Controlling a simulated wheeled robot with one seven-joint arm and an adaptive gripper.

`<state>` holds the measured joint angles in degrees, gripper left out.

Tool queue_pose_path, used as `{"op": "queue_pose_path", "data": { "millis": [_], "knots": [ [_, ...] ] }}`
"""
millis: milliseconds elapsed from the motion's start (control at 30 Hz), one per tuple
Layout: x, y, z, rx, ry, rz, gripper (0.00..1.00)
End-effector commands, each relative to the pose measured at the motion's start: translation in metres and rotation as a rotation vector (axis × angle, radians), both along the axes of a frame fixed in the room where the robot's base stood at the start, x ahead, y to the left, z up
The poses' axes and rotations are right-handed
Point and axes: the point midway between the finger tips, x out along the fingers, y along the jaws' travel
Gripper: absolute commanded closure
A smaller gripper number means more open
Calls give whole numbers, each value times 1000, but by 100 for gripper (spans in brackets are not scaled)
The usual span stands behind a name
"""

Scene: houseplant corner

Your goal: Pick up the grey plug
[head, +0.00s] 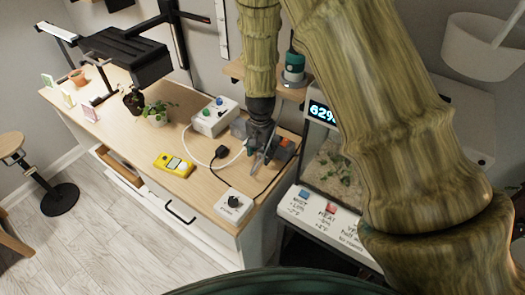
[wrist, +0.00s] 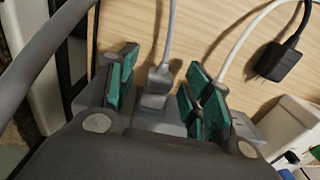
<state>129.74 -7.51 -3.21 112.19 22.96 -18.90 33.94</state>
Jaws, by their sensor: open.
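The grey plug (wrist: 157,88), with a grey cord running up from it, shows in the wrist view between my gripper's teal fingers. My gripper (wrist: 163,92) is open around it, with visible space beside the plug. The plug's lower end meets a grey block (wrist: 178,127), partly hidden by my gripper; I cannot tell how it is seated. In the head view my gripper (head: 259,160) points down over the right part of the wooden desk (head: 140,128). The grey plug cannot be made out there.
A white cord loops just right of the fingers in the wrist view. A black plug (wrist: 278,62) lies on the wood beyond. A white knob box (head: 233,204), yellow meter (head: 174,164) and white control box (head: 214,116) stand nearby. A glass tank (head: 330,160) is right of the desk.

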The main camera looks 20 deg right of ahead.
Motion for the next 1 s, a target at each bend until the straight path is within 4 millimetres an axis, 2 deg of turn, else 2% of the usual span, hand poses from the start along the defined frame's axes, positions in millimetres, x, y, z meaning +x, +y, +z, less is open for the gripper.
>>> {"op": "queue_pose_path", "data": {
  "millis": [300,367,500,600,1000],
  "knots": [
    [0,0,-4,0,0,0,50],
    [0,0,-4,0,0,0,59],
    [0,0,-3,0,0,0,85],
    [0,0,-3,0,0,0,100],
    [-3,4,4,0,1,1,100]
  ]
}}
